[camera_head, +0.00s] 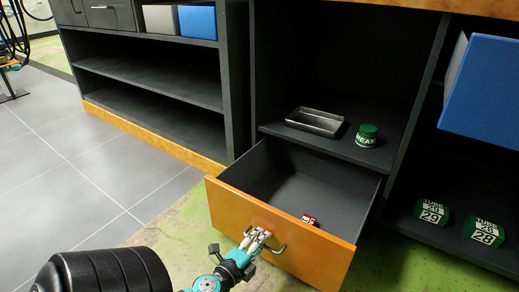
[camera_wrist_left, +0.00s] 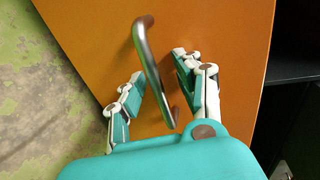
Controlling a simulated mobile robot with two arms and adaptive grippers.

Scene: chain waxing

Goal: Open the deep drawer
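The deep drawer (camera_head: 222,195) has an orange front and dark inner walls. It stands pulled well out of the dark cabinet in the head view. Its metal bar handle (camera_head: 278,249) is on the front, and the handle also shows in the left wrist view (camera_wrist_left: 150,62). My left gripper (camera_head: 257,238) is at the handle. In the left wrist view its fingers (camera_wrist_left: 160,75) are spread, one on each side of the bar, with gaps between. Whether a finger touches the bar is unclear. My right gripper is not in view.
A small red item (camera_head: 309,219) lies inside the drawer near its front. Above it, a metal tray (camera_head: 315,122) and a green grease jar (camera_head: 367,136) stand on a shelf. Green tube boxes (camera_head: 432,212) and a blue bin (camera_head: 485,90) are at right. Floor at left is clear.

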